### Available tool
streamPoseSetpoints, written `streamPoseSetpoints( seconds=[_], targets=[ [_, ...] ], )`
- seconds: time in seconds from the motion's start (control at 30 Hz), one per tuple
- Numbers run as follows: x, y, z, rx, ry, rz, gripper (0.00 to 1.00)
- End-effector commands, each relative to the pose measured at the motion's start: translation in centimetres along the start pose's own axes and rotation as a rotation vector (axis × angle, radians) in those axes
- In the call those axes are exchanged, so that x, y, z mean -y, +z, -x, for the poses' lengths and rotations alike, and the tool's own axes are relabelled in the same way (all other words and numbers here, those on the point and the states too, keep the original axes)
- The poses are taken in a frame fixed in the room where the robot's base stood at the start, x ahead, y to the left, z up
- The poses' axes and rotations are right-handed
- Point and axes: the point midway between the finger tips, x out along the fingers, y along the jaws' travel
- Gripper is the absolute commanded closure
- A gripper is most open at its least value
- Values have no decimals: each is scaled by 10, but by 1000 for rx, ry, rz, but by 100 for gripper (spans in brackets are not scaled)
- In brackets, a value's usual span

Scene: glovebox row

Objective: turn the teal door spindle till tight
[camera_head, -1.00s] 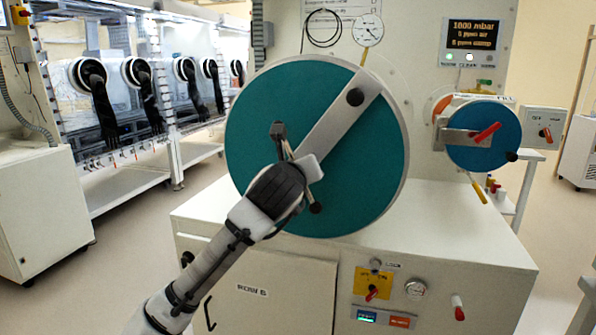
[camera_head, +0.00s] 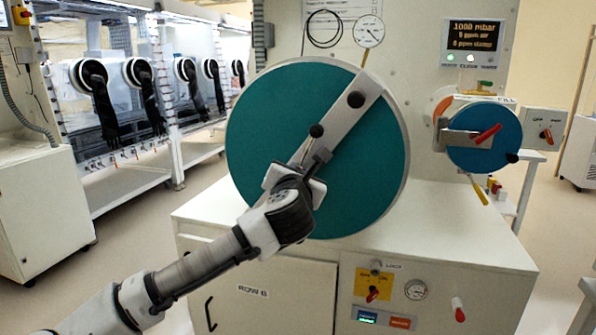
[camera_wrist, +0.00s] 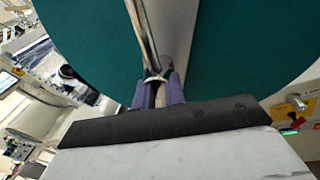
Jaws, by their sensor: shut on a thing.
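The large round teal door (camera_head: 265,115) stands upright on the front of the white chamber. A pale grey bar (camera_head: 338,120) crosses it diagonally, ending near a black pivot at upper right. The spindle handle shows as a thin rod with a black ball knob (camera_head: 316,130) at its upper end. My gripper (camera_wrist: 160,93) is in front of the door's middle, with its two purple fingers shut on the spindle. My wrist hides the spindle's hub and lower end in the head view. The teal door (camera_wrist: 245,45) fills the upper part of the wrist view.
A smaller blue round door (camera_head: 485,155) with a red handle is at right. A gauge (camera_head: 370,33) and a display (camera_head: 474,35) are above. The white cabinet (camera_head: 270,270) below carries a yellow switch plate (camera_head: 373,287). Gloveboxes with black gloves (camera_head: 102,105) line the left; floor between is clear.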

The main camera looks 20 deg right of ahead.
Motion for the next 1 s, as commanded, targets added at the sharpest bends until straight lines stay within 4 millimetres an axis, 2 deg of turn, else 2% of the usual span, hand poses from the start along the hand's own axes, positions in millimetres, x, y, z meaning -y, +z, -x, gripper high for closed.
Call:
streamPoseSetpoints(
  seconds=[0.3,0.8,0.83,0.97,1.0],
  targets=[
    [2,-4,0,14,7,-105,100],
    [2,-4,0,18,9,-124,100],
    [2,-4,0,18,9,-123,87],
    [2,-3,0,20,10,-122,70],
    [1,-2,0,20,10,-122,70]
  ],
)
